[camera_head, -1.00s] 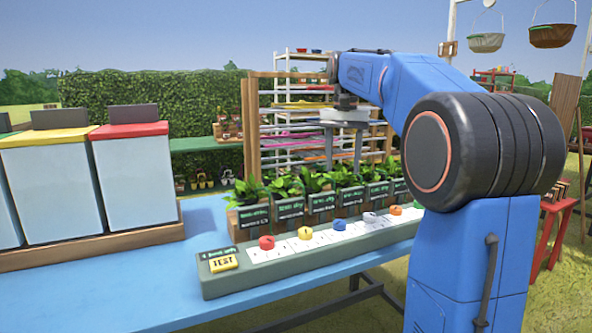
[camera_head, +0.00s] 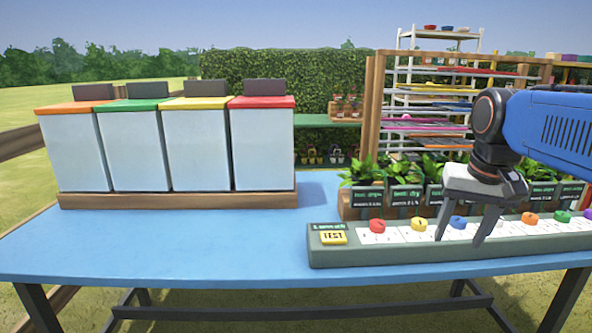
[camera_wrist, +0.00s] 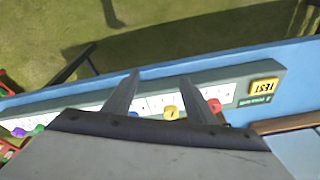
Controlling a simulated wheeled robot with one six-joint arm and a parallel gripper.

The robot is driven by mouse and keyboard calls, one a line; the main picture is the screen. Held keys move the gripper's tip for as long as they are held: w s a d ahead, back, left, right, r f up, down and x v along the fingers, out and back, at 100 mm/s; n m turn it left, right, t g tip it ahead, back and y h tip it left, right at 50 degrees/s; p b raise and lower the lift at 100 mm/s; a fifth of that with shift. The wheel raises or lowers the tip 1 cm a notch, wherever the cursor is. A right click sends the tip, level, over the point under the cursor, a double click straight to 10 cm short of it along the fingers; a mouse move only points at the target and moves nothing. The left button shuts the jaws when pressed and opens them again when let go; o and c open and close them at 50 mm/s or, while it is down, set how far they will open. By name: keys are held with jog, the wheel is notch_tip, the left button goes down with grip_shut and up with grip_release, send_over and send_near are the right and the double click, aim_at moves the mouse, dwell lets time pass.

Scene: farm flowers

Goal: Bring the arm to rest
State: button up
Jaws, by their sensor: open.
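My gripper (camera_head: 459,241) points down in front of the long grey-green panel (camera_head: 330,258) at the right of the blue table. Its two fingers are apart with nothing between them. In the wrist view the gripper (camera_wrist: 160,82) is also open, its fingers reaching across the panel (camera_wrist: 215,80). The fingers cover parts of the panel's white strip. I cannot tell how far above the panel the fingertips are. My blue arm comes in from the right edge.
A yellow TEST button (camera_head: 333,237) and several coloured knobs, such as a red one (camera_head: 377,225), sit on the panel. Potted plants (camera_head: 405,180) stand behind it. Lidded bins (camera_head: 262,145) stand at left. The blue table's front left (camera_head: 170,245) is clear.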

jog(key=s+a+f+n+t, duration=0.2)
jog(key=s+a+f+n, duration=0.1)
jog(key=s+f, duration=1)
notch_tip(320, 180, down, 3)
jog(key=shift+a+r+n, duration=0.15)
jog(key=shift+a+n, duration=0.25)
jog(key=shift+a, duration=0.3)
jog(key=shift+r, duration=0.1)
dwell(0.5)
